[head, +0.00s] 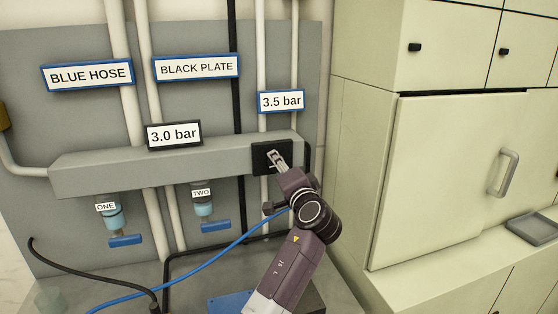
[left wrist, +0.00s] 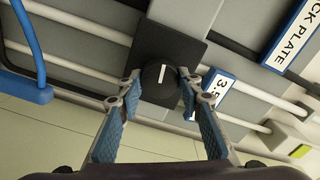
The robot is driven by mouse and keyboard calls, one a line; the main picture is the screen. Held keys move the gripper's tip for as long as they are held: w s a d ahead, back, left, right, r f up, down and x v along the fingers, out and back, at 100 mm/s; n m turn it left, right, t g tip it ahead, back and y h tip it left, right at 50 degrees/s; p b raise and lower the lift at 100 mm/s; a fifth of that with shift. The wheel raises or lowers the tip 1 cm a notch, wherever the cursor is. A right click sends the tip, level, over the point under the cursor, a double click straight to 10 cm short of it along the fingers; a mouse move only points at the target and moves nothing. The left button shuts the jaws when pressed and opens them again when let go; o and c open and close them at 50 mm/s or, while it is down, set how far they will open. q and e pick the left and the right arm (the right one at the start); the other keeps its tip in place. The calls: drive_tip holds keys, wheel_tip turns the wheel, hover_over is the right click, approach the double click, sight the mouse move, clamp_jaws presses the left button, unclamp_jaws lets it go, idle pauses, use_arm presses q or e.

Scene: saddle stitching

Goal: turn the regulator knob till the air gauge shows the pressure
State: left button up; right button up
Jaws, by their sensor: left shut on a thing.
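The regulator knob (left wrist: 158,76) is round and black with a white pointer line, on a square black plate (left wrist: 150,42). The plate also shows in the head view (head: 260,160), at the right end of the grey bar. My left gripper (left wrist: 160,86) is shut on the knob, one fingertip at each side; it also shows in the head view (head: 277,159), where it hides most of the knob. A black-framed sign reading 3.0 bar (head: 173,135) stands on the bar. A blue-framed sign reading 3.5 bar (head: 281,101) hangs above the knob. No dial gauge with a needle is visible.
Signs read BLUE HOSE (head: 88,75) and BLACK PLATE (head: 197,67). Valves labelled ONE (head: 115,215) and TWO (head: 204,208), with blue handles, hang under the bar (head: 110,174). A blue hose (head: 190,272) crosses below. Pale cabinets (head: 440,180) stand at right.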

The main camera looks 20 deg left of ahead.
use_arm(q)
drive_tip(key=shift+a+m+p, duration=0.1)
drive_tip(key=shift+m+p, duration=0.45)
drive_tip(key=shift+m, duration=0.45)
drive_tip(key=o, duration=0.9)
drive_tip(key=shift+c, duration=0.2)
drive_tip(key=o, duration=0.3)
drive_tip(key=shift+w+a, duration=0.1)
